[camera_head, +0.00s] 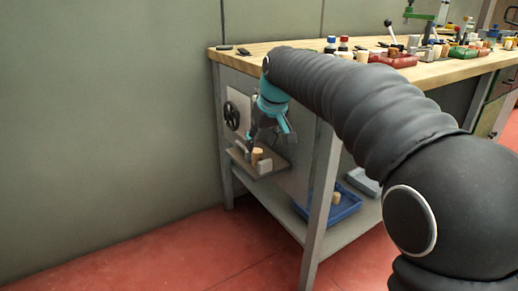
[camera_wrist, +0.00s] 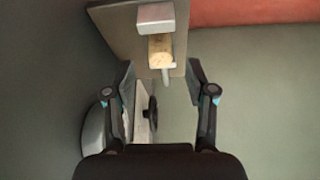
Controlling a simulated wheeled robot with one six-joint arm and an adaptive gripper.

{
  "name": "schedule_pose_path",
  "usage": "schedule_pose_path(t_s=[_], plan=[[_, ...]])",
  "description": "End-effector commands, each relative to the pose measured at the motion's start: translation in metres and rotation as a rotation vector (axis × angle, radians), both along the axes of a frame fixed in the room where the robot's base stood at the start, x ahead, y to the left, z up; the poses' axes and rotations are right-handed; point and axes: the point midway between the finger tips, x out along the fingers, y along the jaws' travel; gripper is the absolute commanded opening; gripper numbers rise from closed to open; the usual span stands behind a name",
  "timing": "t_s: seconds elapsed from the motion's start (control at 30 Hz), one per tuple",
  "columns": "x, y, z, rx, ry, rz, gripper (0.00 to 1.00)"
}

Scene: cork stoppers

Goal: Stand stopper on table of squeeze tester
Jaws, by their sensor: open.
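A tan cork stopper (camera_head: 257,154) stands on the small table (camera_head: 279,160) of the squeeze tester, on the side of the workbench. In the wrist view the stopper (camera_wrist: 160,50) is on the table plate (camera_wrist: 118,30), against or very near a grey block (camera_wrist: 155,18); I cannot tell whether they touch. A thin grey rod (camera_wrist: 166,76) points at its near side. My gripper (camera_head: 270,138) is open, just above the tester table. In the wrist view its fingers (camera_wrist: 160,80) are spread wide, with the stopper beyond their tips and nothing held.
A dark handwheel (camera_head: 231,116) sits left of my gripper. A blue tray (camera_head: 350,208) with a cork is on the bench's lower shelf, near a grey box (camera_head: 363,182). The wooden benchtop (camera_head: 300,50) holds red trays and bottles. A grey wall (camera_head: 110,110) is at left.

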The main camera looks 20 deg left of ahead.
Motion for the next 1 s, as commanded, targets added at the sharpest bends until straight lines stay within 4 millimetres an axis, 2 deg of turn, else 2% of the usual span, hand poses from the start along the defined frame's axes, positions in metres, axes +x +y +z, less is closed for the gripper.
schedule_pose_path(t_s=[0.03, 0.1, 0.3, 0.5, 0.77, 0.87, 1.0], plan=[[-0.003, -0.003, 0.013, 0.001, -0.002, 0.000, 0.56], [-0.006, -0.007, 0.026, 0.001, -0.003, 0.000, 0.56], [-0.014, -0.014, 0.051, 0.001, -0.001, 0.000, 0.56], [-0.018, -0.018, 0.061, -0.001, 0.001, 0.000, 0.56], [-0.019, -0.023, 0.063, 0.000, 0.000, -0.007, 0.56], [-0.024, -0.043, 0.066, 0.003, -0.005, -0.041, 0.56], [-0.043, -0.096, 0.068, 0.009, -0.014, -0.134, 0.56]])
